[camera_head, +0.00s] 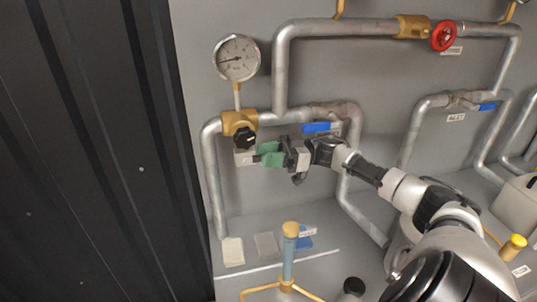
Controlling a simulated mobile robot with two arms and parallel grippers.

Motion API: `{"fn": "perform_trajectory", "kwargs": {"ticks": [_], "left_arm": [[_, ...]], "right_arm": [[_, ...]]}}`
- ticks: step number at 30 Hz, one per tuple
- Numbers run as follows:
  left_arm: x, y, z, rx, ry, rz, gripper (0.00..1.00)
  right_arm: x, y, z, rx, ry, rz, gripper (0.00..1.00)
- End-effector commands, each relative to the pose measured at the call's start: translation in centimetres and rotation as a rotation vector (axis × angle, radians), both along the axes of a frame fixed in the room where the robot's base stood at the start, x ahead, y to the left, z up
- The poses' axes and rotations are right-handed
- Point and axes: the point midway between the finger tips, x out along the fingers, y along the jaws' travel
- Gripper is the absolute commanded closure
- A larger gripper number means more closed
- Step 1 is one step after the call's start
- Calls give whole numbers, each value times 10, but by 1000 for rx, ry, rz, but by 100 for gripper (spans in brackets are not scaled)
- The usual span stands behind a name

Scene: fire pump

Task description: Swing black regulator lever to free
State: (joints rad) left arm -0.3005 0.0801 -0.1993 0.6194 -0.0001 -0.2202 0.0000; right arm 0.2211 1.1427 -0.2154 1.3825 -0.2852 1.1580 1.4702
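The black regulator lever (245,138) is a dark knob-like part on the front of a brass fitting (236,120), below a round dial gauge (236,58). My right gripper (264,154), with green fingers, is just right of and slightly below the black part, its fingers pointing left. The fingertips are close to it; I cannot tell whether they touch it. The fingers are too small and overlapped to show whether they are open or shut. My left gripper is not in view.
Grey pipes run along the wall, with a red handwheel (444,36) at the upper right. A blue lever (321,128) sits just above my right wrist. A yellow-capped blue vertical tube (289,252) stands below. A dark ribbed panel (90,150) fills the left side.

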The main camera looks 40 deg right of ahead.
Motion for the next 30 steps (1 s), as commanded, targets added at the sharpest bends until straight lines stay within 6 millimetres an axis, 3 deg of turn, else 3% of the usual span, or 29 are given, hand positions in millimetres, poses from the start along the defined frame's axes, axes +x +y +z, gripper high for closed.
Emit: {"fn": "perform_trajectory", "kwargs": {"ticks": [11,24,30], "left_arm": [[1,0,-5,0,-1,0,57],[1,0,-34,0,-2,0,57],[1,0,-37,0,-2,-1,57]], "right_arm": [[-4,-7,-4,-1,3,0,64],[-43,-78,-12,-2,4,-3,64],[-51,-93,-12,-2,1,-1,64]]}}
